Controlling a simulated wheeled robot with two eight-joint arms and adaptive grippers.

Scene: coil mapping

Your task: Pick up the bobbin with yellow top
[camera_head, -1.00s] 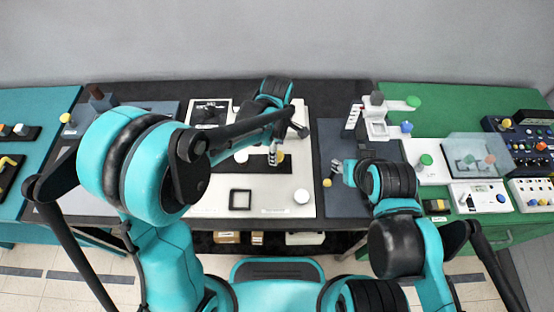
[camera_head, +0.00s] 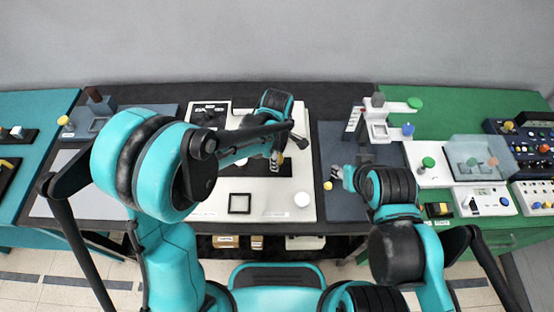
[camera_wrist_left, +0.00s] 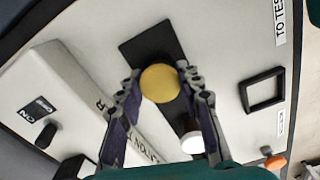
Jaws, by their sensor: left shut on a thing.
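The bobbin with yellow top shows in the left wrist view as a round yellow disc (camera_wrist_left: 160,83) between the fingertips of my left gripper (camera_wrist_left: 160,86). That gripper is shut on it, over a black strip (camera_wrist_left: 140,46) on the white panel. In the head view my left gripper (camera_head: 276,155) hides most of the bobbin. Whether the bobbin still touches the strip is not clear. My right gripper (camera_head: 337,174) hangs over the grey-blue mat, close to a small yellow-topped piece (camera_head: 327,185); its finger opening is too small to judge.
A white-topped bobbin (camera_wrist_left: 192,142) stands close to my left gripper's finger. A black square frame (camera_head: 240,202) and a white round piece (camera_head: 302,200) lie on the white panel (camera_head: 270,211).

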